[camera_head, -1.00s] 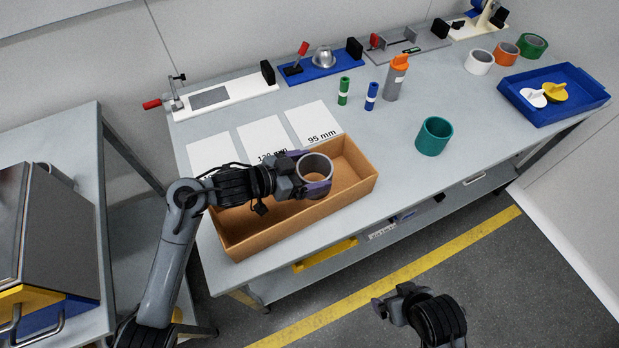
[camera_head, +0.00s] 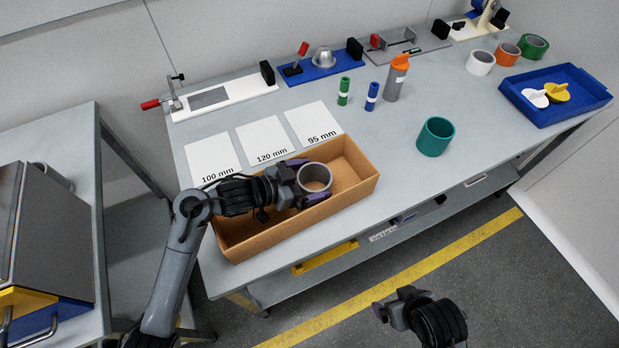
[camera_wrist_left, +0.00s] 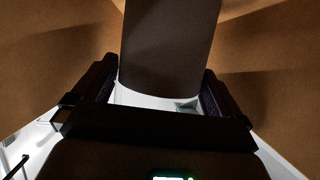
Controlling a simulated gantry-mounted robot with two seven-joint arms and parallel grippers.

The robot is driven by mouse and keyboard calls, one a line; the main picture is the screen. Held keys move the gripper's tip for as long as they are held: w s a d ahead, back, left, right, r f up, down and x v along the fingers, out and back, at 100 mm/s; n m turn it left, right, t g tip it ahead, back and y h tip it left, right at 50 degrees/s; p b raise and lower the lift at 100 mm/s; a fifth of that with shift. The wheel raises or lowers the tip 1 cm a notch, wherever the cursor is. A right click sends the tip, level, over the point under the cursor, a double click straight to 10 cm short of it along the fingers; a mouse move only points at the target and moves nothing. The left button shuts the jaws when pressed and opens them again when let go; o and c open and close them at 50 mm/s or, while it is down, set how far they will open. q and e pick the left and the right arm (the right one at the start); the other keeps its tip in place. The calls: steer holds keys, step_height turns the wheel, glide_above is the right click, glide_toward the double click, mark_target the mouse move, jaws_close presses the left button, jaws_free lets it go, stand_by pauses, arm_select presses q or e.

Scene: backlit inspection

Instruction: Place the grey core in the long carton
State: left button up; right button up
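The grey core (camera_head: 316,171) is a short, wide tube standing with its open end up. It is inside the long brown carton (camera_head: 240,244), toward the right half. My left gripper (camera_head: 309,180) has one finger on each side of the core and looks shut on it. In the left wrist view the core (camera_wrist_left: 168,45) rises between the two fingers (camera_wrist_left: 160,90), with brown carton walls around. Whether the core's bottom touches the carton floor is hidden. My right gripper (camera_head: 392,301) hangs in front of the table, away from everything; its opening is unclear.
White cards marked 100 mm (camera_head: 210,160), 120 mm (camera_head: 265,140) and 95 mm (camera_head: 313,123) lie behind the carton. Green (camera_head: 344,91) and blue (camera_head: 372,97) cylinders and an orange-topped bottle (camera_head: 395,80) stand farther back.

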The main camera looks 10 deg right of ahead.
arm_select(q)
steer(key=shift+r, duration=0.1)
steer(key=shift+a+r, duration=0.15)
steer(key=shift+r, duration=0.05)
steer(key=p+v, duration=0.2)
steer(key=v, duration=0.5)
steer(key=shift+s, duration=0.1)
